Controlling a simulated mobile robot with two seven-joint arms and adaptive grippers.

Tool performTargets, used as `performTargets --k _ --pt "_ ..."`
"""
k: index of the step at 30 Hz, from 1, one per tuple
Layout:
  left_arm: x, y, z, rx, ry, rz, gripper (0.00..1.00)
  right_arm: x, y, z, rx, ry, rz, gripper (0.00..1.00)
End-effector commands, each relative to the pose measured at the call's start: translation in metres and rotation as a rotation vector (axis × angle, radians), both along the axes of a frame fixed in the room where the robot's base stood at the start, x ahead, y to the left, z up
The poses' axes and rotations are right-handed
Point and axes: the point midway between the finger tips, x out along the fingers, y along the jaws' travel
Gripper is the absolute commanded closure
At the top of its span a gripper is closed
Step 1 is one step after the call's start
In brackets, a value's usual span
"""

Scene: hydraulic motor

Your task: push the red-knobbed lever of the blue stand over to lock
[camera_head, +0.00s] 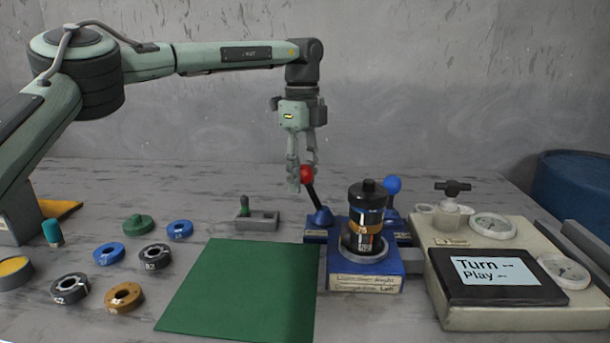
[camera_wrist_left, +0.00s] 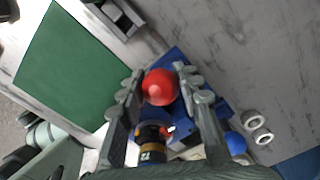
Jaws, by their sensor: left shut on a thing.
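The blue stand (camera_head: 365,282) is right of centre on the table, with a dark cylindrical motor (camera_head: 367,225) upright in it. Its lever (camera_head: 316,201) rises from a blue pivot at the stand's left side and tilts left, topped by a red knob (camera_head: 307,174). My left gripper (camera_head: 301,172) points down and is shut on the red knob. In the left wrist view the red knob (camera_wrist_left: 160,87) sits between the fingers, above part of the blue stand. My right gripper is not in view.
A blue-knobbed part (camera_head: 393,185) stands behind the motor. A beige console (camera_head: 520,316) with a screen and gauges is to the right. A green mat (camera_head: 240,292) lies front left, with several ring parts beyond it. A small grey holder (camera_head: 257,221) stands left of the lever.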

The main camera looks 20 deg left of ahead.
Motion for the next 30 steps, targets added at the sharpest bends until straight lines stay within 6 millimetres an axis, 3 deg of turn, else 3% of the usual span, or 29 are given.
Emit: performTargets --k 30 --pt "-0.005 0.014 -0.008 0.002 0.005 0.000 0.83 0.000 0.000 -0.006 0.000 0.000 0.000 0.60"
